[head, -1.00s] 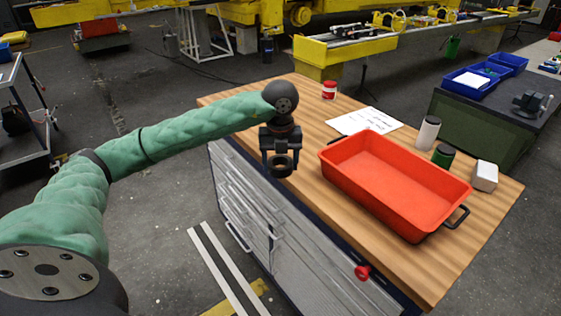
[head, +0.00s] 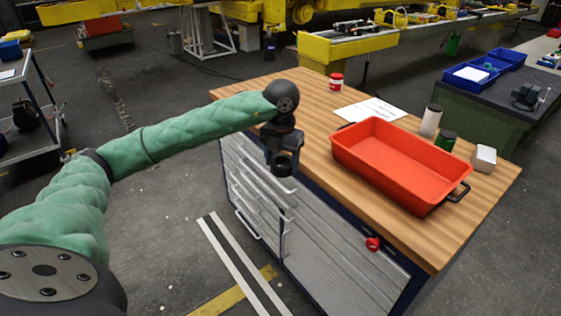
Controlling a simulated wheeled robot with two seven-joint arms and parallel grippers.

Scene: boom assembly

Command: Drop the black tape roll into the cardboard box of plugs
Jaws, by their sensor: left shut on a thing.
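My left gripper (head: 284,158) is shut on the black tape roll (head: 283,168), a dark ring held at its fingertips. It hangs just off the left edge of the wooden workbench (head: 447,235), in front of the drawers, not over the top. I see no cardboard box of plugs in the head view. My right gripper is not in view.
A red tray (head: 395,172) takes up much of the bench top.

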